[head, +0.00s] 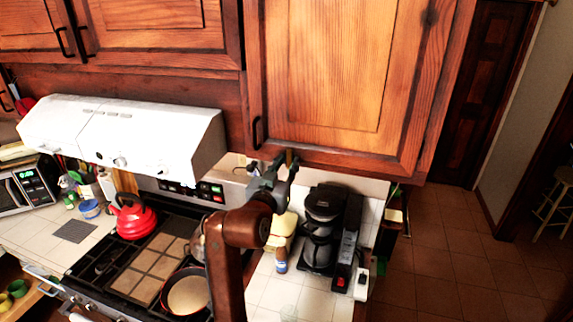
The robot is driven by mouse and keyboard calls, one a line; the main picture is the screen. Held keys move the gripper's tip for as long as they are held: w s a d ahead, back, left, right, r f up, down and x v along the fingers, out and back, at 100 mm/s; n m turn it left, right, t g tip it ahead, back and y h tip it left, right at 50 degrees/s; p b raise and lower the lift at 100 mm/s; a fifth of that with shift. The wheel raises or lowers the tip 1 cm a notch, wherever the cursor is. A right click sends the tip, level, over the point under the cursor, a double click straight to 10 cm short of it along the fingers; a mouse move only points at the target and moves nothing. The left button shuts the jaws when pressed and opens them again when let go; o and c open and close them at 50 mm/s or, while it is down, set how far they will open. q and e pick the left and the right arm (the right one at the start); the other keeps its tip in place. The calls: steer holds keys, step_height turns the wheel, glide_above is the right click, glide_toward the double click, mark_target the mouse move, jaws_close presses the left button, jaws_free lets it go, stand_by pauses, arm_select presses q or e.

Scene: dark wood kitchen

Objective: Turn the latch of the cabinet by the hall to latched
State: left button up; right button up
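The cabinet by the hall (325,60) is the large wooden wall cabinet at the upper middle, beside the doorway to the hall. Its door is shut, with a dark handle (256,133) at the lower left. A small yellowish piece, perhaps the latch (289,157), shows at the cabinet's lower edge; its turn position is too small to tell. My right gripper (284,164) points up at this lower edge, with its fingertips close to the small piece. Whether they touch it or are closed on it is unclear. My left gripper is out of view.
A white range hood (125,135) and a stove with a red kettle (132,216) and a pan (187,293) are at the left. A black coffee maker (322,228) stands on the counter below the cabinet. The tiled hall floor (440,265) at the right is clear.

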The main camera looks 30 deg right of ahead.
mark_target(290, 126)
steer(key=shift+o, duration=0.7)
steer(key=shift+r, duration=0.3)
step_height(290, 126, up, 10)
steer(key=shift+f, duration=0.25)
